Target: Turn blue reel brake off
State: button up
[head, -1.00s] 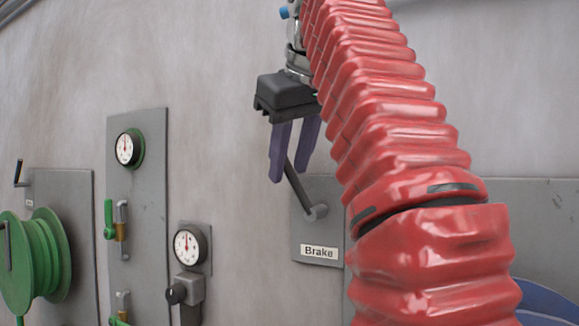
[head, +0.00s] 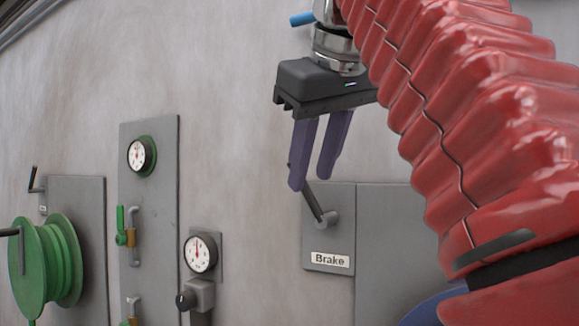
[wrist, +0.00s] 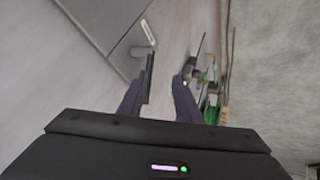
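The dark brake lever (head: 314,203) rises up and left from its grey pivot on a grey panel (head: 342,228) labelled "Brake" in the head view. My gripper (head: 311,181) points down at the lever with its two purple fingers apart. The wrist view shows my gripper (wrist: 163,85) open, with a dark bar beside the left finger. The blue reel (head: 430,308) is mostly hidden behind my red arm.
A green reel (head: 60,255) with its own crank stands at left. A panel with a gauge (head: 141,156) and green-handled valves (head: 121,225) is beside it. Another gauge (head: 201,252) sits above a black knob.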

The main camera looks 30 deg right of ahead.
jog(key=shift+s+a, duration=0.25)
jog(key=shift+s, duration=0.65)
jog(key=shift+s+a, duration=0.2)
jog(key=shift+s, duration=0.7)
jog(key=shift+s+a, duration=0.25)
jog(key=shift+s, duration=0.65)
jog(key=w+a+f+m+g+y, duration=0.1)
jog(key=w+a+f, duration=0.15)
jog(key=f, duration=0.95)
jog(key=w+a+f, duration=0.1)
jog(key=w+f, duration=0.2)
jog(key=f, duration=0.8)
jog(key=s+a+f, duration=0.2)
jog(key=s+f, duration=0.1)
jog(key=f, duration=1)
jog(key=s+a+f+m+g+y, duration=0.1)
jog(key=s+a+f, duration=0.1)
jog(key=f, duration=1.2)
jog(key=shift+s+f, duration=0.25)
jog(key=shift+s, duration=0.2)
